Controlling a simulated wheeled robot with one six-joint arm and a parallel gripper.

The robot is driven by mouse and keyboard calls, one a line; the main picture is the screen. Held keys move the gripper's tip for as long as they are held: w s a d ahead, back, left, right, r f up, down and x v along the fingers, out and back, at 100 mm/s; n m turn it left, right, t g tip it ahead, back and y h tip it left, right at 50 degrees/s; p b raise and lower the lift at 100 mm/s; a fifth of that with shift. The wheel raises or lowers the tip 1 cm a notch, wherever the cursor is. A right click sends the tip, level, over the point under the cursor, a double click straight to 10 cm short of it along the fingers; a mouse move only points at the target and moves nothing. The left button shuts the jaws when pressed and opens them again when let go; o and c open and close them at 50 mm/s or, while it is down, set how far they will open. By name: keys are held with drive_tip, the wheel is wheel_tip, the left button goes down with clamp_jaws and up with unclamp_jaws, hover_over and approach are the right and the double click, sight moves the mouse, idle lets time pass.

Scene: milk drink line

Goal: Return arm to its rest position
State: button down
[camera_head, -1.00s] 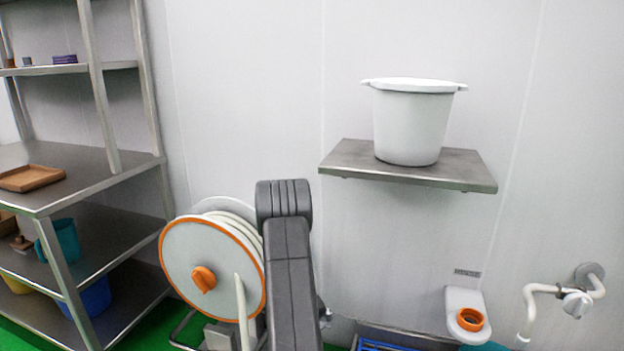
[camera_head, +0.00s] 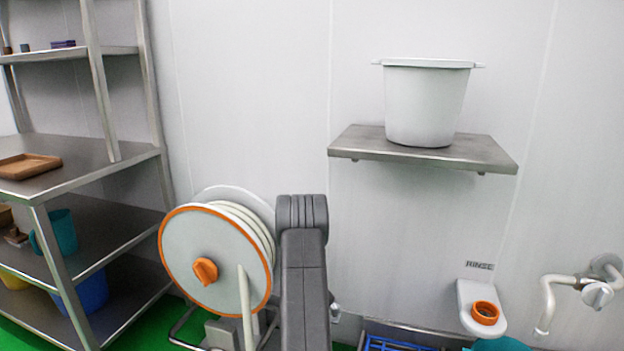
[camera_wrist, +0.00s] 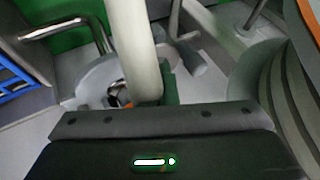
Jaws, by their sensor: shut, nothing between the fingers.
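My grey arm (camera_head: 304,265) stands upright at the bottom centre of the head view, with its bent top just right of the hose reel. The gripper end is not visible there. In the wrist view, my gripper (camera_wrist: 160,122) shows as a dark body with a green light along the bottom edge. It is shut with nothing held. A pale hose or pipe (camera_wrist: 133,45) runs down in front of it, and I cannot tell whether they touch.
The hose reel (camera_head: 205,240) stands close left of my arm. A wall shelf (camera_head: 350,146) holds a white bucket (camera_head: 425,105). A steel rack (camera_head: 90,185) stands at left. A rinse holder (camera_head: 470,295) and a pipe valve (camera_head: 598,293) are at right. A blue crate (camera_head: 390,344) lies low.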

drive_tip(key=shift+w+d+n+g+y, duration=0.2)
drive_tip(key=shift+d+n+g+y, duration=0.45)
drive_tip(key=shift+d+n, duration=0.6)
drive_tip(key=shift+w+d+n+g+y, duration=0.15)
drive_tip(key=shift+d+n+g+y, duration=0.55)
drive_tip(key=shift+n, duration=0.85)
drive_tip(key=shift+d, duration=0.25)
drive_tip(key=shift+f, duration=0.1)
